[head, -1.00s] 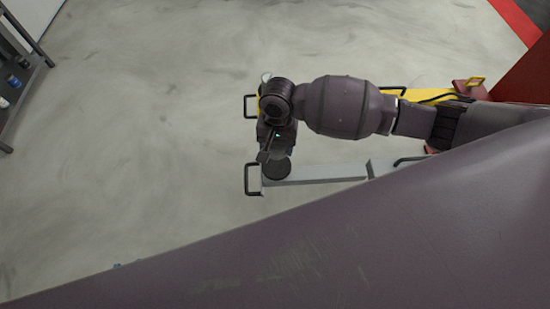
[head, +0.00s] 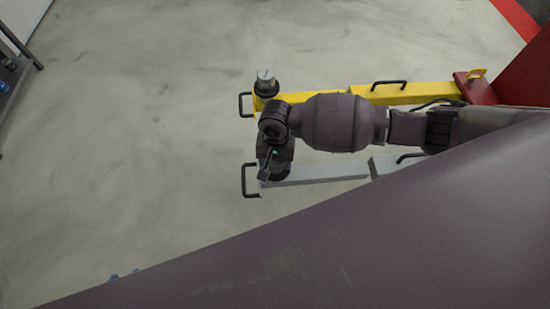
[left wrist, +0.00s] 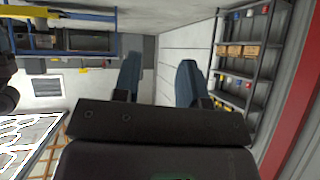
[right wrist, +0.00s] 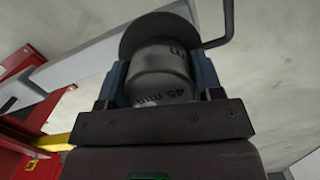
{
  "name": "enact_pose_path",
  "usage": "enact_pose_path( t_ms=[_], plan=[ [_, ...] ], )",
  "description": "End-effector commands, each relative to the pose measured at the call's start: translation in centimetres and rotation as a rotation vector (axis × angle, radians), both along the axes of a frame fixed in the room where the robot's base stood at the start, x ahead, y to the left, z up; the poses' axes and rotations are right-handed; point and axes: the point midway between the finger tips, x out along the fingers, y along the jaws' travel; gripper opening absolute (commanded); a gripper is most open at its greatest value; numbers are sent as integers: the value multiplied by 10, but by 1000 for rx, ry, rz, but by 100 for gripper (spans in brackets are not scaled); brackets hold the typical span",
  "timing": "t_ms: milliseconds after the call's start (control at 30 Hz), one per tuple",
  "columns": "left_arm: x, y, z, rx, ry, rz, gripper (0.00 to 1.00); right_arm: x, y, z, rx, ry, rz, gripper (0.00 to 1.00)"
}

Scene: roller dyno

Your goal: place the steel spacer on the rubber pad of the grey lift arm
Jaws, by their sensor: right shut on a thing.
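The grey lift arm (head: 320,173) reaches out to the left in the head view. The steel spacer (right wrist: 160,80), marked "45 mm", is between the blue fingers of my right gripper (right wrist: 161,72), which is shut on it. The black round rubber pad (right wrist: 143,33) shows just beyond the spacer in the right wrist view. I cannot tell whether spacer and pad touch. In the head view my right gripper (head: 268,172) is over the grey arm's end and hides the spacer and most of the pad. My left gripper (left wrist: 158,75) is open and empty, away from the lift.
A yellow lift arm (head: 345,100) lies behind the grey one, with a silver cylinder (head: 266,78) standing on its dark pad. Black handle loops (head: 246,181) stick out from the arm ends. A red post (head: 520,82) stands at right. The floor at left is clear.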

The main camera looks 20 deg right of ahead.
Motion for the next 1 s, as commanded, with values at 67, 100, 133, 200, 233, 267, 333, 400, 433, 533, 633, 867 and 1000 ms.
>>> enact_pose_path(
  t_ms=[67, 100, 133, 200, 233, 267, 333, 400, 433, 533, 633, 867, 1000],
  plan=[
    [1, 0, 0, 0, -1, 0, 39, 0, 0, 0, 1, 0, 0, 27],
    [0, 0, 0, 0, 0, 0, 39, 0, 0, -2, 0, 0, -1, 27],
    [0, 0, 0, 0, 1, 0, 39, 0, 0, -2, 0, 0, -1, 27],
    [-1, 1, -2, 1, 4, 1, 39, 0, 0, -3, 0, 0, -1, 69],
    [-1, 1, -2, 1, 6, 1, 39, 0, 0, -3, 0, 0, -1, 74],
    [-2, 1, -3, 1, 7, 1, 39, 0, 0, -3, 0, 0, -1, 78],
    [-4, 1, -4, 1, 12, 3, 39, 0, 0, -3, 0, 0, -1, 86],
    [-6, 2, -6, 2, 17, 4, 39, 0, 0, -3, 0, 0, -1, 86],
    [-7, 2, -6, 2, 19, 4, 39, 0, 0, -3, 0, 0, -1, 86],
    [-9, 2, -8, 2, 24, 6, 39, 0, 0, -3, 0, 0, 0, 86],
    [-11, 3, -9, 2, 27, 7, 39, 0, 0, -1, 0, 0, 0, 86],
    [-5, 2, 7, 2, 1, 8, 39, 5, -2, 32, 1, -8, -2, 86],
    [-1, 1, 18, -3, -16, 8, 39, 8, -3, 61, 2, -10, -1, 86]
  ],
)
